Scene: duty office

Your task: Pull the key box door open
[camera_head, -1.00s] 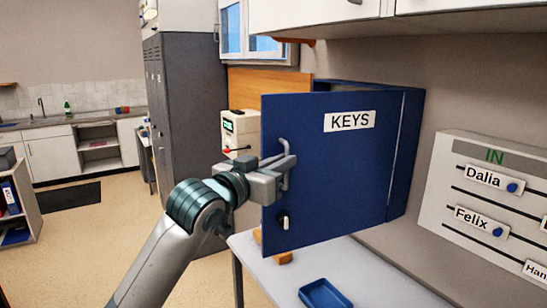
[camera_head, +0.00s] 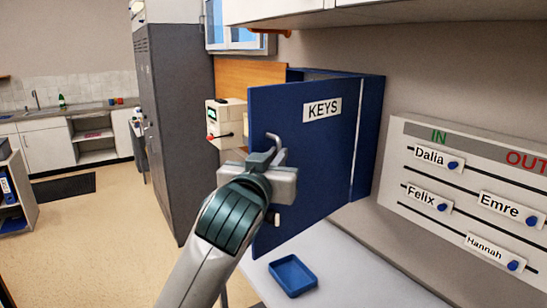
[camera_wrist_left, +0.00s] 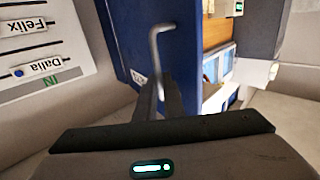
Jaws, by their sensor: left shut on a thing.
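The blue key box (camera_head: 371,140) hangs on the wall under the white cabinet. Its blue door (camera_head: 310,150), with a KEYS label, is hinged on the right and stands partly open, its left edge swung away from the box. My left gripper (camera_head: 270,160) is shut on the door's grey handle (camera_head: 273,137), which it partly covers. In the left wrist view the bent handle (camera_wrist_left: 155,50) rises from between the dark fingers (camera_wrist_left: 160,97). The box's inside is hidden. My right gripper is out of view.
A white table (camera_head: 345,262) with a blue tray (camera_head: 293,275) lies below the door. A white device (camera_head: 227,122) stands behind the door's left edge. A dark locker (camera_head: 180,125) is left of it. An IN/OUT board (camera_head: 470,190) hangs at right.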

